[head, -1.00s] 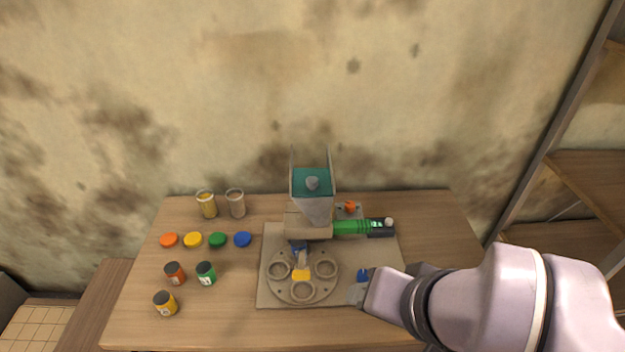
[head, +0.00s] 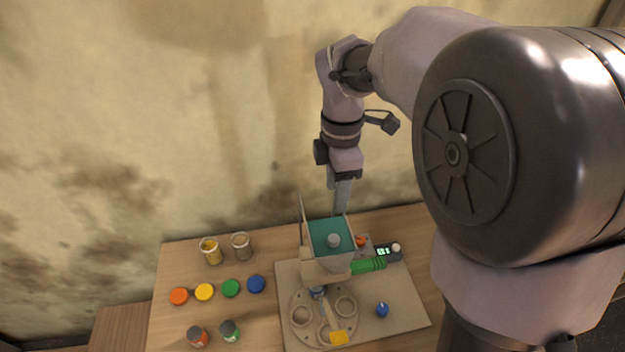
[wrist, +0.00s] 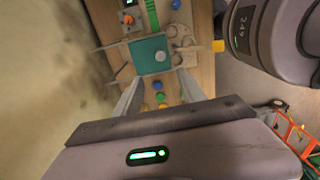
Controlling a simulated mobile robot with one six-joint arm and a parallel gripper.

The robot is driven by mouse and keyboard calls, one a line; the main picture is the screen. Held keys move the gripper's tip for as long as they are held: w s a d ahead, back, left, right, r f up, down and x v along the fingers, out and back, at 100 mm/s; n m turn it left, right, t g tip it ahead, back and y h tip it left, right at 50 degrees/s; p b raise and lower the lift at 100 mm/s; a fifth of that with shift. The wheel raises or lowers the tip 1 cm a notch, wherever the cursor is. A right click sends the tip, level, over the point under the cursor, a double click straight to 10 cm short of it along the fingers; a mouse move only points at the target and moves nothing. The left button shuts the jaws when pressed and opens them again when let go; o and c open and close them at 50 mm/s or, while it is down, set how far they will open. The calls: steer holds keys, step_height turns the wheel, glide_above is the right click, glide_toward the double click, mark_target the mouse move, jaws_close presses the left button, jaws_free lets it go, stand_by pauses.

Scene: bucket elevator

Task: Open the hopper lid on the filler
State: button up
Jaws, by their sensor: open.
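The filler's hopper (head: 328,264) stands on a beige base plate at the back of the table. Its teal lid (head: 325,231) lies flat on top, closed, with a round grey knob (head: 334,240). Upright thin plates flank the lid. My gripper (head: 341,212) points down at the hopper's back edge. In the wrist view my gripper (wrist: 157,85) is open and empty, its two fingers apart on either side of the lid's near edge. The teal lid (wrist: 150,52) and its knob (wrist: 161,56) show just beyond the fingertips. I cannot tell whether a finger touches the hopper.
A turntable (head: 301,317) with round holders is in front. Two jars (head: 211,251), several coloured discs (head: 230,288) and small pots (head: 198,336) stand at left. The wall is close behind.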

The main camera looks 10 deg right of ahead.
mark_target(334, 238)
steer(key=f+b, duration=0.2)
steer(key=f, duration=0.5)
steer(key=f+b, duration=0.2)
steer(key=f, duration=0.6)
steer(key=shift+s+d, duration=0.1)
steer(key=shift+s, duration=0.1)
steer(key=shift+c, duration=0.4)
jaws_close()
